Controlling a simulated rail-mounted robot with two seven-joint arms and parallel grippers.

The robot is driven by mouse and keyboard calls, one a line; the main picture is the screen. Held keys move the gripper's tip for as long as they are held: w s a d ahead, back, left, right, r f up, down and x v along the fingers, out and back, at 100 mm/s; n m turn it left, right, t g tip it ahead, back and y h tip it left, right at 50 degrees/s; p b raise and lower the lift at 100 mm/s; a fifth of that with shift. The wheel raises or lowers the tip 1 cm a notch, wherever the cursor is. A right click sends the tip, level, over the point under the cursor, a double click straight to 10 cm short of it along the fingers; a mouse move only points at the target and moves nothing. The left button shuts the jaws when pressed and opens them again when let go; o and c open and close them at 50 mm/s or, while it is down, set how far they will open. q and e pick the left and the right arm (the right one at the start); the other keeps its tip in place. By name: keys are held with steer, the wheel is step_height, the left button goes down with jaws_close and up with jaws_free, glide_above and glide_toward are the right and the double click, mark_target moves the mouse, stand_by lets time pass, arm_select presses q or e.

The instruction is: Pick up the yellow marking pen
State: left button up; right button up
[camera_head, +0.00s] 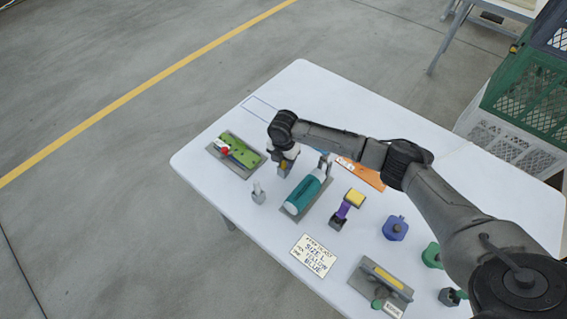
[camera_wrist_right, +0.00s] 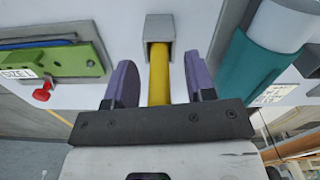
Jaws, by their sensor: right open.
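The yellow marking pen (camera_wrist_right: 159,75) stands in a small grey holder (camera_wrist_right: 160,28), as the right wrist view shows. My right gripper (camera_wrist_right: 160,85) is open, with one purple finger on each side of the pen. A gap shows between the pen and each finger. In the head view, my right gripper (camera_head: 285,168) is low over the left half of the table, and a bit of yellow shows at it. The arm partly hides this spot. My left gripper is not in view.
On the white table (camera_head: 225,185), a tray with a green board (camera_head: 243,153) lies left of the gripper. A teal cylinder (camera_head: 304,193) lies on a grey base to the right. A small grey holder (camera_head: 258,195), a purple-and-yellow tool (camera_head: 349,204) and a sign (camera_head: 313,255) are closer.

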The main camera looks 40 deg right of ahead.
steer(key=shift+c, duration=0.4)
jaws_close()
steer(key=shift+r, duration=0.1)
